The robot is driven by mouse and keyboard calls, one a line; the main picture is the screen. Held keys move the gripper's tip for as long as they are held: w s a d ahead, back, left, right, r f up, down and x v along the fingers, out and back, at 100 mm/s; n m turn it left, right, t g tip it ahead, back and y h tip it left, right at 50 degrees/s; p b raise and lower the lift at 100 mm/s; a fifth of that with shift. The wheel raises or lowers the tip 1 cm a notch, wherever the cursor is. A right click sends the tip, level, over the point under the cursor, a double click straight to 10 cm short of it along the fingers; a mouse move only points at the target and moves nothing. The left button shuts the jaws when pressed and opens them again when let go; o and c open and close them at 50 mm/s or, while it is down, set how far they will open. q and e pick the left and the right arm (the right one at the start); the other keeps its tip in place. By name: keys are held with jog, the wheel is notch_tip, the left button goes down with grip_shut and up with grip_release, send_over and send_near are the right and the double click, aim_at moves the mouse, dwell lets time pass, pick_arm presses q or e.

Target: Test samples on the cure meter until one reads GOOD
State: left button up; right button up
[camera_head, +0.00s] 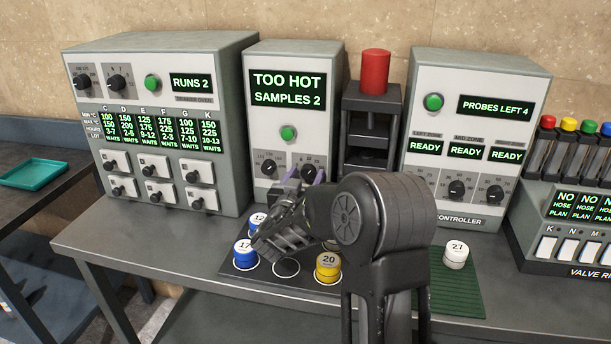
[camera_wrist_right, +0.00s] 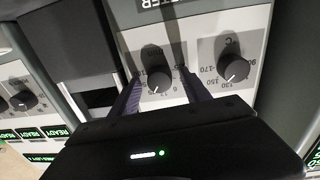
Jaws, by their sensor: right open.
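The cure meter (camera_head: 290,120) stands at the middle back; its screen (camera_head: 287,90) reads TOO HOT, SAMPLES 2. It has a green button (camera_head: 288,133) and two dark knobs. My right gripper (camera_head: 306,176) is open at the meter's right knob. In the wrist view its fingers stand either side of that knob (camera_wrist_right: 160,80); contact cannot be told. The other knob (camera_wrist_right: 233,70) is beside it. Blue samples 12 (camera_head: 258,219) and 17 (camera_head: 244,255) and yellow sample 20 (camera_head: 328,267) sit in a dark tray (camera_head: 236,273), partly hidden by my arm. My left gripper is not in view.
White sample 27 (camera_head: 456,254) stands on a green mat (camera_head: 462,292). A red cylinder (camera_head: 375,72) tops a dark stand (camera_head: 372,125). Left is a unit reading RUNS 2 (camera_head: 192,83); right is a controller (camera_head: 460,130) showing READY. A valve rack (camera_head: 572,215) stands far right.

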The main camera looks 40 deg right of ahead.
jog(key=shift+c, duration=0.2)
grip_shut()
dwell(0.5)
